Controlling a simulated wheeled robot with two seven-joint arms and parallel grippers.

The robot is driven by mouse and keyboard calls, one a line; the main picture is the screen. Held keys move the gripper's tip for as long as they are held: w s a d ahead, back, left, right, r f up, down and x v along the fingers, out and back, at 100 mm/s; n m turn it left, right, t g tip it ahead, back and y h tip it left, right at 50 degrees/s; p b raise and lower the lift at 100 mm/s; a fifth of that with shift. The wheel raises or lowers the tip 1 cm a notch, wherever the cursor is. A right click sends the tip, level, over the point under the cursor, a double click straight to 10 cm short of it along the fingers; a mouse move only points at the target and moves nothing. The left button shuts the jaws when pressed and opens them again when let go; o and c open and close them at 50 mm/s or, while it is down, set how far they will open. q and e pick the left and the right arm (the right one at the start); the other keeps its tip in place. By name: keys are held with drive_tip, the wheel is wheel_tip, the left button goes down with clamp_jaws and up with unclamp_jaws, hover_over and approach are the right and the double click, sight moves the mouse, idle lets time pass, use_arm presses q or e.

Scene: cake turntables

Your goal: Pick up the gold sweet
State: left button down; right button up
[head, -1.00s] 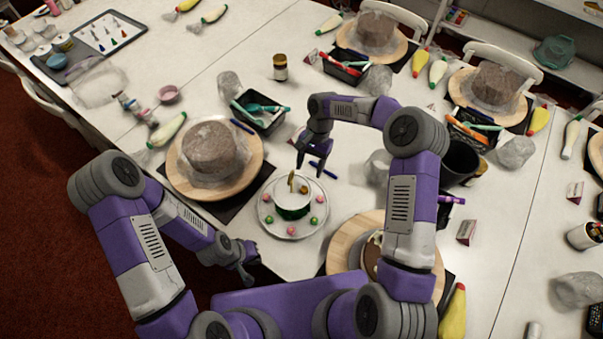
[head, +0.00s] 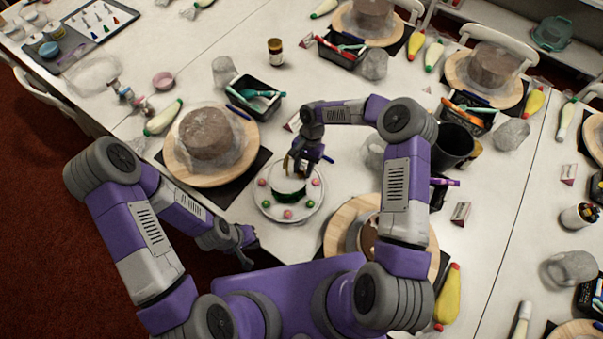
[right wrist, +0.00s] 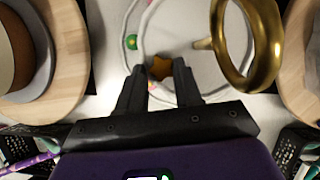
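The gold sweet (right wrist: 159,67) is a small orange-gold piece between the fingertips of my right gripper (right wrist: 159,72) in the right wrist view. Those fingers are apart, with the sweet in the gap; contact cannot be told. A shiny gold ring (right wrist: 275,45) stands close to the right finger. The cake stands on a white plate (head: 268,207). My left gripper (head: 249,246) is open and empty, left of the plate.
Pink and green sweets (head: 312,204) lie around the plate's rim. A wrapped brown cake (head: 208,135) on a wooden turntable stands behind left, another turntable (head: 338,232) right. A black tray of tools (head: 257,100) and a dark pot (head: 452,148) stand farther back.

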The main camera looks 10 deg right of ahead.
drive_tip(key=c, duration=0.5)
drive_tip(key=shift+a, duration=0.1)
